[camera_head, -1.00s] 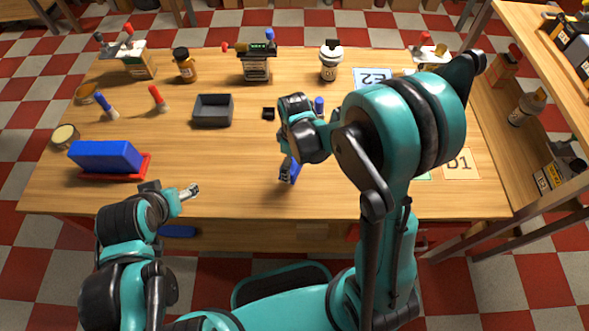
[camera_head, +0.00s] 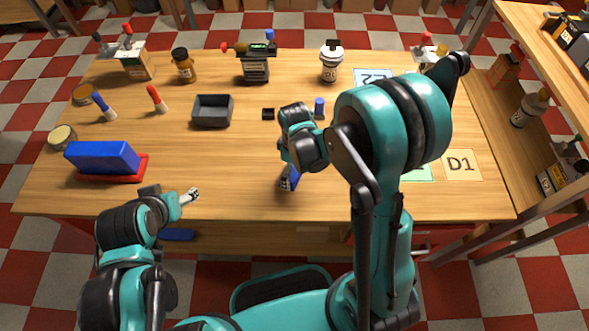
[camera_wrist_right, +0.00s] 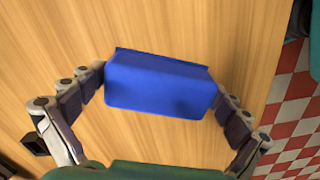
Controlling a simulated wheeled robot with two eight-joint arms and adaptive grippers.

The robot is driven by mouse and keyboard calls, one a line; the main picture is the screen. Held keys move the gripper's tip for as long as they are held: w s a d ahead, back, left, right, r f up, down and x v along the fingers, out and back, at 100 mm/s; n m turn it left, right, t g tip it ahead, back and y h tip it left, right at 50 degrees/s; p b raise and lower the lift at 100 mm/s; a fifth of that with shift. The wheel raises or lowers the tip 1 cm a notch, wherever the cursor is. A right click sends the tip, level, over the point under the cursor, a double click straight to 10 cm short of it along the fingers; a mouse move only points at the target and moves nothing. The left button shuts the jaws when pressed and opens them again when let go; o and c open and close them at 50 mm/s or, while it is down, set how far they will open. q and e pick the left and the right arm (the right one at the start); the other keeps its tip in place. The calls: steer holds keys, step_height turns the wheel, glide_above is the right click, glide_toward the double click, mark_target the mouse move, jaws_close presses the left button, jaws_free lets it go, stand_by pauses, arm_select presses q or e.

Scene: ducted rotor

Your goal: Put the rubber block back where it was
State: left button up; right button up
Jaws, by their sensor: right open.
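A blue block (camera_wrist_right: 160,85) lies between the two fingers of my right gripper in the right wrist view, one finger close to each end. In the head view its blue side (camera_head: 293,177) shows just under that gripper (camera_head: 288,181), near the table's front middle. My right gripper is open; whether its fingers touch the block I cannot tell. A larger-looking blue block (camera_head: 100,156) sits on a red base (camera_head: 140,168) at the left. Which one the task calls the rubber block is not marked. My left gripper (camera_head: 190,195) is over the front left edge, its jaws too small to judge.
A dark grey tray (camera_head: 212,111) and a small black piece (camera_head: 268,113) lie behind the right gripper. Bottles, jars, markers and devices line the back and left. A D1 card (camera_head: 461,164) lies at the right. The table's front middle-left is clear.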

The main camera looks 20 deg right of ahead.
step_height(320, 180, up, 11)
steer(key=p, duration=0.4)
steer(key=s+d+r+m+t, duration=0.4)
steer(key=s+r+m+t, duration=0.3)
steer(key=s+r+m, duration=0.3)
steer(key=shift+d+r+p, duration=0.2)
steer(key=shift+r+p, duration=0.15)
steer(key=shift+r, duration=0.7)
